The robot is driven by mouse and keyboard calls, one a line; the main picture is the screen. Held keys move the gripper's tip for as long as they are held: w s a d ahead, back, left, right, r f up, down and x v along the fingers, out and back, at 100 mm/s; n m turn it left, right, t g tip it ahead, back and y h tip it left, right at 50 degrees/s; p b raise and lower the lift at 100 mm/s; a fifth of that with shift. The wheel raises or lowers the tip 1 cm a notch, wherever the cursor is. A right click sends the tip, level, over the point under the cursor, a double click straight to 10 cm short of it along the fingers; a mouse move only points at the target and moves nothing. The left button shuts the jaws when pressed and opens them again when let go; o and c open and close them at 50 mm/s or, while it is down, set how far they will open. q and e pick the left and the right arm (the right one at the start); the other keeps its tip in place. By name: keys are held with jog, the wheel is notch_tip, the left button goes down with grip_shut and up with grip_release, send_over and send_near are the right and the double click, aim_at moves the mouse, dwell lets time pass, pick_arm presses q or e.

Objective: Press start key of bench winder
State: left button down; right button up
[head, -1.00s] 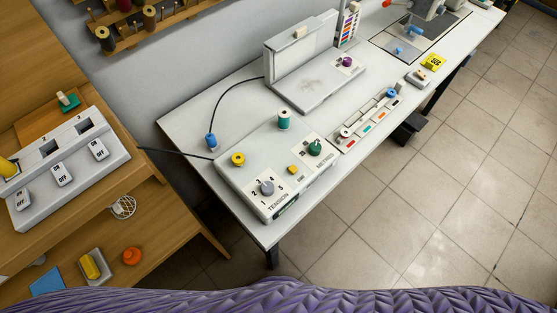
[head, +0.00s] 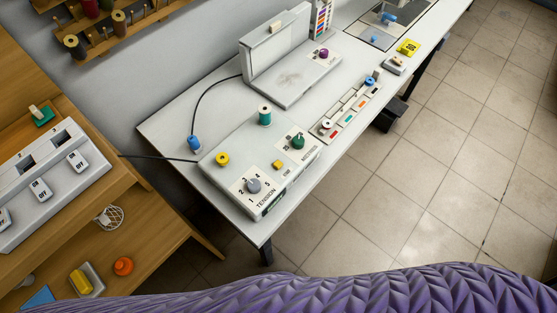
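The bench winder (head: 231,174) is a white box on the near left end of the grey-white table. Its top has a grey TENSION dial (head: 254,185) with numbers, a small square yellow key (head: 277,164), a green knob (head: 298,142) and a round yellow knob (head: 222,159). A small label sits beside the square key, too small to read surely. A teal thread spool (head: 265,116) stands at its back edge. Neither of my grippers is in view.
A purple quilted surface (head: 400,290) fills the bottom edge. The wooden shelf unit (head: 150,218) at left carries a white switch box (head: 60,205). A white L-shaped machine (head: 290,85) and a bobbin strip (head: 350,108) share the table. The tiled floor (head: 440,170) at right is clear.

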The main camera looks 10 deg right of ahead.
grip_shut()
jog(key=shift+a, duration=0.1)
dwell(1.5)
